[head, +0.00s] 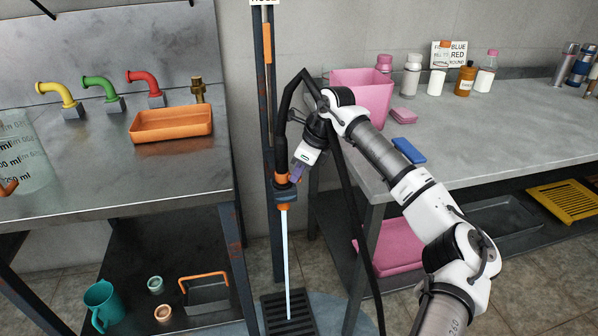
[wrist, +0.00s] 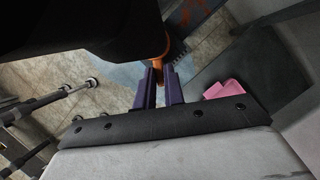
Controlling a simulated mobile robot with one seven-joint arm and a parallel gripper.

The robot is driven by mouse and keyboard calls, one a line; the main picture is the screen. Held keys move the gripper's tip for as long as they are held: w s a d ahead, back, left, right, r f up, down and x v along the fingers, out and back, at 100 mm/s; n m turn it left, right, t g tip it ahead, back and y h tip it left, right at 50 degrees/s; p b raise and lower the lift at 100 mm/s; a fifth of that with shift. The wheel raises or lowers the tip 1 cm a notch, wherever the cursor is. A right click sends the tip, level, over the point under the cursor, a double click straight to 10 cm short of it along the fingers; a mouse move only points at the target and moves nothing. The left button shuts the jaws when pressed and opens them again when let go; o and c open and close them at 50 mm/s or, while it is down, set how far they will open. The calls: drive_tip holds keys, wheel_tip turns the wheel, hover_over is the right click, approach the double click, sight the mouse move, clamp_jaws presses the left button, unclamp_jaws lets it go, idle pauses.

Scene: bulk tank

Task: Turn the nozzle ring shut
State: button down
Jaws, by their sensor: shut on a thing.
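The nozzle hangs at the end of a black hose in the middle of the head view, with orange parts and a dark collar. Its nozzle ring (head: 285,192) is beside the tips of my gripper (head: 296,174). A pale stream of water (head: 286,255) runs straight down from the nozzle to a floor grate (head: 288,312). In the wrist view, my purple fingers (wrist: 162,80) close around the orange part of the nozzle (wrist: 162,47). The exact contact is partly hidden, and the dark hose body covers the upper left there.
A steel bench with an orange tray (head: 171,124) and colored taps stands at left. A grey bench at right carries a pink bin (head: 360,97), several bottles and a blue block (head: 409,150). The hose (head: 352,200) hangs close beside my arm.

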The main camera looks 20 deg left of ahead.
drive_tip(key=s+m+t+b, duration=0.1)
drive_tip(key=m, duration=0.1)
drive_tip(key=shift+f+m, duration=0.1)
drive_tip(key=shift+m, duration=0.2)
drive_tip(key=m+b, duration=0.1)
drive_tip(key=s+m+t+b, duration=0.1)
drive_tip(key=m+b, duration=0.1)
drive_tip(key=shift+s+a+m+h, duration=0.2)
drive_tip(key=shift+a+m+h, duration=0.1)
drive_tip(key=m+b, duration=0.1)
drive_tip(key=m, duration=0.1)
drive_tip(key=s+a+m+t+h+b, duration=0.1)
drive_tip(key=b, duration=0.1)
drive_tip(key=shift+m, duration=0.4)
drive_tip(key=shift+s+a+m+t+b, duration=0.2)
drive_tip(key=shift+m+t+b, duration=0.2)
drive_tip(key=shift+m, duration=0.3)
drive_tip(key=c, duration=1.5)
unclamp_jaws()
